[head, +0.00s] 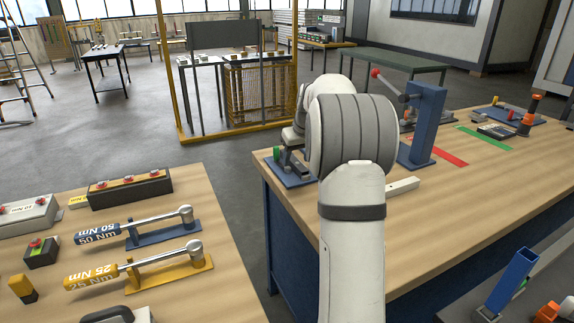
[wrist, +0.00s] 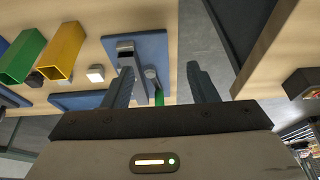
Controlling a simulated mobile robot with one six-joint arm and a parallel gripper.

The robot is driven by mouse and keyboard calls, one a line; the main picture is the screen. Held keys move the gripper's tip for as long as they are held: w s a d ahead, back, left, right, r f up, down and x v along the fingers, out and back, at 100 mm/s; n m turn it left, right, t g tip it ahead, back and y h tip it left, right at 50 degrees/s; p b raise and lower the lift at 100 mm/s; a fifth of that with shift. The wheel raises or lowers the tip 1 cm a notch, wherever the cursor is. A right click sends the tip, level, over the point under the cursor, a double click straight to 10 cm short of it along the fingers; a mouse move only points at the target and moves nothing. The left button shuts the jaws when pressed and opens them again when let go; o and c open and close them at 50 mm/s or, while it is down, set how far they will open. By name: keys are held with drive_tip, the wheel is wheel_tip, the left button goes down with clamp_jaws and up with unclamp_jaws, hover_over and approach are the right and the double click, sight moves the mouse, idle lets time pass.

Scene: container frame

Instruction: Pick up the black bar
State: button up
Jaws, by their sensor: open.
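My gripper (wrist: 160,72) is open in the wrist view, with its two dark fingers wide apart and nothing held. Beyond and between the fingers is a blue plate (wrist: 164,50) carrying a grey metal fixture (wrist: 127,55) and a small round-ended grey part (wrist: 151,75). In the head view my arm hides my gripper and part of the bench. A dark piece (head: 296,164) shows on a blue plate left of the arm, partly covered. I cannot tell whether it is the black bar, and no other bar is clearly black.
The right bench (head: 470,200) holds a blue post (head: 423,125) with a red-knobbed lever and a pale bar (head: 403,187). The left table (head: 215,260) holds torque wrenches and a button box (head: 130,186). A floor gap separates them. Green (wrist: 22,57) and yellow (wrist: 62,52) tubes show in the wrist view.

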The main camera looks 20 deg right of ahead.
approach(303, 169)
drive_tip(key=f, duration=0.2)
drive_tip(key=x, duration=0.7)
drive_tip(key=shift+w+f, duration=0.25)
drive_tip(key=shift+w, duration=0.15)
drive_tip(key=shift+c, duration=0.4)
drive_tip(key=c, duration=1)
